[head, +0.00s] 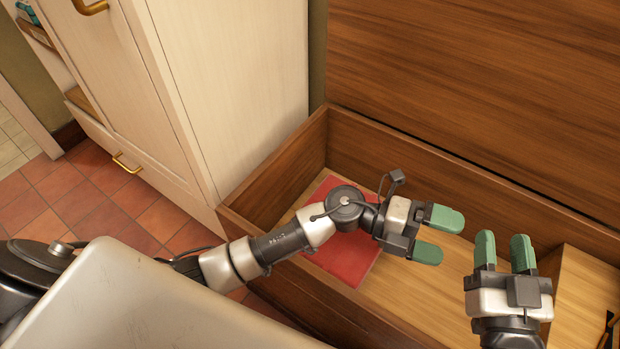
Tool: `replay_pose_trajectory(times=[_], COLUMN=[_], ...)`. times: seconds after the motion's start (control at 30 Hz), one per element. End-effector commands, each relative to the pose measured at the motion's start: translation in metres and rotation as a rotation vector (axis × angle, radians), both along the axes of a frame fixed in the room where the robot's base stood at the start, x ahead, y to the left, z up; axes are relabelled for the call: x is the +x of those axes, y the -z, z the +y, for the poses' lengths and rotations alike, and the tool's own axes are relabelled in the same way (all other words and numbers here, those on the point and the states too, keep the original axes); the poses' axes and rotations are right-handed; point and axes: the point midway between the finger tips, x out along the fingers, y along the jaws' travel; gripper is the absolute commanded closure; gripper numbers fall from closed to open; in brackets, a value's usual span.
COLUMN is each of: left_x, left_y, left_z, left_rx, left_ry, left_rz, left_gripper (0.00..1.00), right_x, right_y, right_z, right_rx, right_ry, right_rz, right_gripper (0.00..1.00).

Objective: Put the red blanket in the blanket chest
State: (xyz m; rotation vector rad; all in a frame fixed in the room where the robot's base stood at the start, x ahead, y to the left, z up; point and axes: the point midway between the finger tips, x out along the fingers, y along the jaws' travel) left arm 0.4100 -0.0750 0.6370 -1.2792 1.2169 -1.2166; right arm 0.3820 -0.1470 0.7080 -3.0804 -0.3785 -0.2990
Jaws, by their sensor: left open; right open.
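The red blanket (346,262) lies flat and folded on the floor of the blanket chest (275,172), at its left end. My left forearm and wrist hide part of it. The wooden chest is open, with its lid (480,90) raised at the back. My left gripper (436,235) is above the chest, right of the blanket, open and empty. My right gripper (504,252) is further right above the chest, fingers pointing to the back, open and empty.
A cream wardrobe (225,80) with brass handles stands just left of the chest. A wooden block or compartment (580,290) fills the chest's right end, with a dark object (609,330) at the picture's edge. Red floor tiles (85,205) show at left.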

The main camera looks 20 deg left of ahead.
Motion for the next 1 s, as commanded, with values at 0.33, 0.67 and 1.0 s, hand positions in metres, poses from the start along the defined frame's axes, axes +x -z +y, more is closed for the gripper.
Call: replay_pose_trajectory(times=[0.33,0.67,1.0], left_x=[0.003,-0.024,-0.028], left_y=[-0.097,-0.074,-0.072], left_z=[0.135,0.218,0.222], left_rx=[-0.856,-1.066,-1.072], left_ry=[-0.589,-0.855,-0.869], left_rz=[0.629,1.119,1.164], left_gripper=[0.00,0.00,0.00], right_x=[0.000,0.000,0.000], right_y=[0.000,0.000,0.000], right_z=[0.000,0.000,0.000], right_rx=[0.000,0.001,0.001], right_ry=[0.000,0.000,0.000], right_rz=[-0.001,-0.001,-0.001], right_gripper=[0.57,0.57,0.57])
